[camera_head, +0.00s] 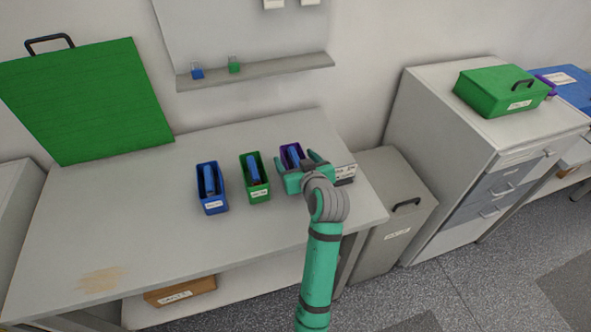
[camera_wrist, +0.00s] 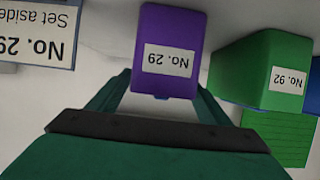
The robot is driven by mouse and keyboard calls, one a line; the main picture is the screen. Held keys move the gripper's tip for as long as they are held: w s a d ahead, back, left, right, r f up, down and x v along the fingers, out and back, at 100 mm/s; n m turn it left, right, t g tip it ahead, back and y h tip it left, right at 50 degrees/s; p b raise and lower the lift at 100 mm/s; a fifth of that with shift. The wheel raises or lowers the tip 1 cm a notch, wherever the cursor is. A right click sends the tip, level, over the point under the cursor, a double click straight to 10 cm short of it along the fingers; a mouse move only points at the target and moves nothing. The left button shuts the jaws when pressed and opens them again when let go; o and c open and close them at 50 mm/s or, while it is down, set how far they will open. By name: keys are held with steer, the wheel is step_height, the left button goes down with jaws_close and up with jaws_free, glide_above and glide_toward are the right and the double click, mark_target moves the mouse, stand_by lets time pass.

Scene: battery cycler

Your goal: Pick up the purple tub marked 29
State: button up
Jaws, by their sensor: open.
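The purple tub (camera_head: 284,152) stands on the grey table, the rightmost of three tubs in a row, with a blue item in it. In the wrist view the purple tub (camera_wrist: 168,30) shows its label "No. 29", upside down. My gripper (camera_head: 300,166) is open at the purple tub and hides much of it in the head view. In the wrist view my gripper's fingers (camera_wrist: 160,100) stand apart on either side of the tub's lower end. I cannot tell whether they touch it.
A green tub (camera_head: 247,187), marked No. 92 in the wrist view (camera_wrist: 255,70), stands close left. A blue tub (camera_head: 212,208) stands farther left. A white sign (camera_head: 345,171) reading "No. 29 Set aside" stands right. The table's front left is clear.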

steer(key=shift+r, duration=0.1)
steer(key=c, duration=1.4)
